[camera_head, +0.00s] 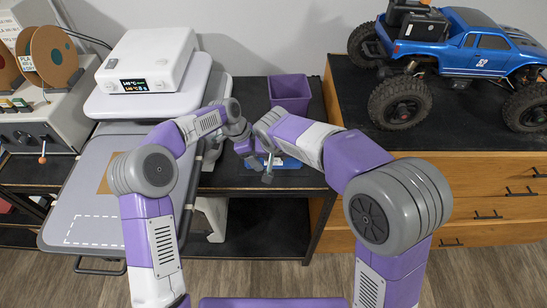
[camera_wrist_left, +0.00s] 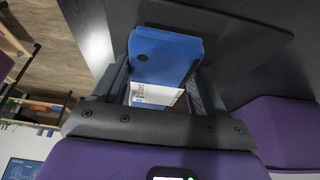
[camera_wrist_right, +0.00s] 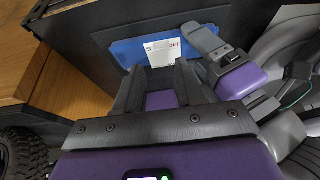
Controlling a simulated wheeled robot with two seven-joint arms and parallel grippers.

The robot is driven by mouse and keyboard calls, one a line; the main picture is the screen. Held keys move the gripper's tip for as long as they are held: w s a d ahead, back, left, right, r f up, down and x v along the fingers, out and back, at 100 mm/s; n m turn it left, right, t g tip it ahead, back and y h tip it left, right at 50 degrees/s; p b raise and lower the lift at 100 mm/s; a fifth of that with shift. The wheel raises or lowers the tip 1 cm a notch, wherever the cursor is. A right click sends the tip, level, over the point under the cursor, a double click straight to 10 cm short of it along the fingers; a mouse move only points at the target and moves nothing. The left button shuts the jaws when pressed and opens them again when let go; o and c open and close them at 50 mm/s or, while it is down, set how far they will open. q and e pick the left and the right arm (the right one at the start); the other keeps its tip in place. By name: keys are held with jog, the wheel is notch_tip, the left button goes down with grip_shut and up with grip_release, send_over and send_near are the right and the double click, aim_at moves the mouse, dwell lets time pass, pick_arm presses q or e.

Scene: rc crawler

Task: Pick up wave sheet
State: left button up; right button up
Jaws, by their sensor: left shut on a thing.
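A small white printed sheet, which I take for the wave sheet (camera_wrist_right: 163,52), shows in the right wrist view against a flat blue piece (camera_wrist_right: 130,52). In the left wrist view the white sheet (camera_wrist_left: 155,95) and the blue piece (camera_wrist_left: 165,55) are between the fingers of my left gripper (camera_wrist_left: 163,85). That gripper is shut on the sheet; I cannot tell whether it also grips the blue piece. In the head view my left gripper (camera_head: 248,155) is low over the dark table. My right gripper (camera_wrist_right: 160,85) is open, with its fingertips close to the sheet.
A purple bin (camera_head: 290,92) stands at the back of the dark table (camera_head: 225,178). A white device (camera_head: 148,62) is at the left. A blue crawler truck (camera_head: 470,50) stands on the wooden drawer cabinet (camera_head: 440,175) at the right. My two arms are close together.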

aim_at(274, 162)
jog(key=x, duration=0.7)
jog(key=shift+a, duration=0.15)
grip_shut()
jog(key=shift+r, duration=0.1)
notch_tip(274, 162, up, 14)
dwell(0.8)
dwell(0.3)
